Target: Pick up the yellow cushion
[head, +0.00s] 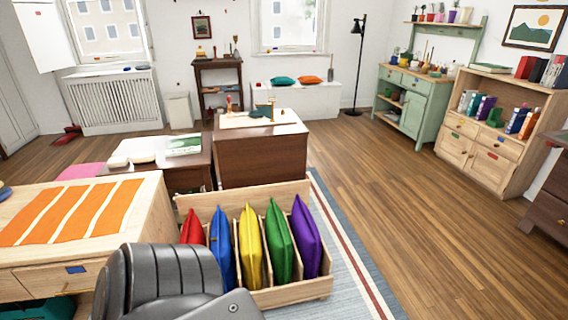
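The yellow cushion (250,243) stands upright in the middle slot of a light wooden crate (300,290) with thin dividers. A blue cushion (222,250) stands to its left and a green cushion (280,243) to its right. A red cushion (192,228) is at the left end and a purple cushion (306,238) at the right end. Neither of my grippers shows in the head view. A dark grey ribbed shape at the bottom hides the crate's front left part and the lower part of the red cushion.
A wooden counter with an orange striped cloth (75,212) is left of the crate. A dark brown cabinet (262,160) stands behind it. A blue-grey rug (345,255) lies to the right, with open wooden floor (430,230) beyond. A green cupboard (412,112) stands farther back.

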